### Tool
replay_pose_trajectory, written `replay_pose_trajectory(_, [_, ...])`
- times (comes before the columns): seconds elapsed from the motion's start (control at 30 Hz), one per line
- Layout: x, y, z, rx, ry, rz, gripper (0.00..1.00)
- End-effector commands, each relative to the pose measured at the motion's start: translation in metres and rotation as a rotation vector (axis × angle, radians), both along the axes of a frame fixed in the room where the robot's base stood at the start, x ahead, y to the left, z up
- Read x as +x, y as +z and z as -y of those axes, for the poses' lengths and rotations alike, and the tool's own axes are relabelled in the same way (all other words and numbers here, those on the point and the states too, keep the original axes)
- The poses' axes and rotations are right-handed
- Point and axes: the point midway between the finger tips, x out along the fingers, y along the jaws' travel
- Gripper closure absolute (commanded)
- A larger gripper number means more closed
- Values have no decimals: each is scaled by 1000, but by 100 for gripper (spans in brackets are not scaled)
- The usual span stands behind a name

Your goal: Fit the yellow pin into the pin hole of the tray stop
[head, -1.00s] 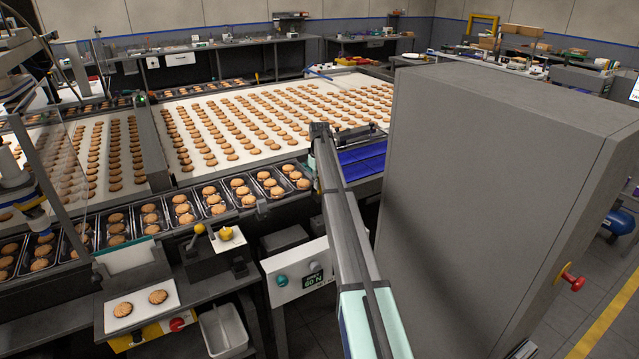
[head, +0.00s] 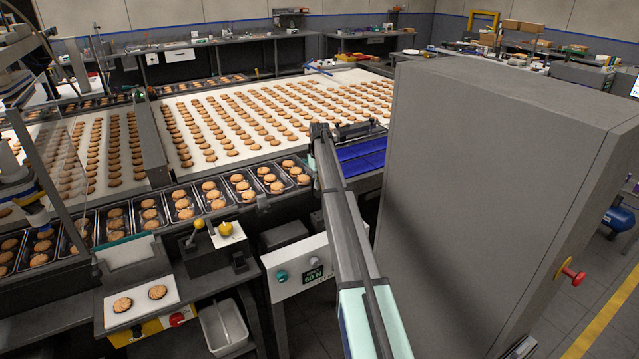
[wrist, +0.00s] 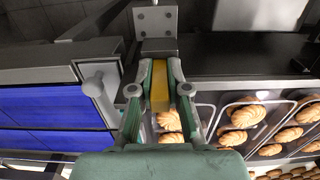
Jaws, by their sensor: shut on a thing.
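The yellow pin (wrist: 160,85) is held between the two fingers of my gripper (wrist: 160,95), shut on it, in the wrist view. The pin's far end lies close to a grey metal bracket (wrist: 155,20) with bolt holes, which appears to be the tray stop. I cannot tell whether the pin touches it, and the pin hole is not visible. In the head view my arm reaches to the tray conveyor's right end, and the gripper and pin cannot be made out there.
Trays of biscuits (wrist: 240,98) lie to the right of my gripper in the wrist view. Blue slats (wrist: 50,112) and a grey round-ended lever (wrist: 98,88) are at its left. A large grey cabinet (head: 480,200) stands right of my arm.

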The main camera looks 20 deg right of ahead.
Motion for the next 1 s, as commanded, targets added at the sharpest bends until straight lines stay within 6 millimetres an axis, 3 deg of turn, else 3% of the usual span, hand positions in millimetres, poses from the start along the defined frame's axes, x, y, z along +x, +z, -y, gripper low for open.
replay_pose_trajectory(0.03, [0, -1, 0, 0, 0, 0, 81])
replay_pose_trajectory(0.1, [0, 0, 0, 0, 0, 0, 56])
replay_pose_trajectory(0.13, [0, 0, 0, 0, 0, 0, 55])
replay_pose_trajectory(0.57, [0, 9, 0, 0, 0, 0, 55])
replay_pose_trajectory(1.0, [1, 85, 0, 0, 0, 1, 55])
